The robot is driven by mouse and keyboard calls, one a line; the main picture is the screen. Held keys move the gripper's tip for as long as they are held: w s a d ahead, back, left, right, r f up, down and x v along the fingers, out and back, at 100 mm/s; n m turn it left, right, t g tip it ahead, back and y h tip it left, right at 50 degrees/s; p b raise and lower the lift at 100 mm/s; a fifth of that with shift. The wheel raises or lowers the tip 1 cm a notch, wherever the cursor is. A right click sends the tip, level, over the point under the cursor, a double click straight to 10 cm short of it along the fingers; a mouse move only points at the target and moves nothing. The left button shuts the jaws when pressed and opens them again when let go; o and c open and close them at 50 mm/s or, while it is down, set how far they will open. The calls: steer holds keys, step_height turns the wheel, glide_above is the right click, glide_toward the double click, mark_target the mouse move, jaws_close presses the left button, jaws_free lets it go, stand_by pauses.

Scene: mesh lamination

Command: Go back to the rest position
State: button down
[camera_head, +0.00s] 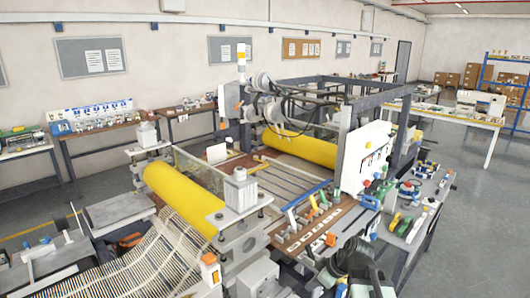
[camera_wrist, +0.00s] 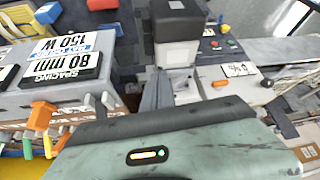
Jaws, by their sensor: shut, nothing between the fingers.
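My gripper (camera_wrist: 166,92) shows in the wrist view, its grey-green housing with a dark front edge and a small lit indicator filling the bottom. It is shut and empty. In the head view, my dark and grey-green arm end (camera_head: 356,262) is at the bottom, right of centre, in front of the machine's front right side. The fingertips are hard to make out there. In the wrist view, a grey post with a black cap (camera_wrist: 178,22) stands just beyond the gripper. I cannot tell whether they touch.
A label panel reading "SPACING 80 mm" (camera_wrist: 68,75) lies left in the wrist view, with orange and green levers below. A bench with coloured tools (camera_head: 408,222) stands right of the machine in the head view. Yellow rollers (camera_head: 180,197) lie left. Open floor (camera_head: 488,220) is at right.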

steer(key=s+a+f+m+g+h+b, duration=0.1)
steer(key=s+a+f+m+b, duration=0.15)
steer(key=f, duration=0.25)
steer(key=s+a+f+m+g+h+b, duration=0.1)
steer(key=s+f+h+b, duration=0.1)
steer(key=f+b, duration=0.3)
steer(key=s+d+m, duration=0.1)
steer(key=m, duration=0.1)
steer(key=s+d+m+h+p, duration=0.1)
steer(key=d+m, duration=0.1)
steer(key=m, duration=0.1)
steer(key=s+d+f+m+g+h, duration=0.1)
steer(key=d+m, duration=0.1)
steer(key=shift+m, duration=0.25)
steer(key=shift+a, duration=0.1)
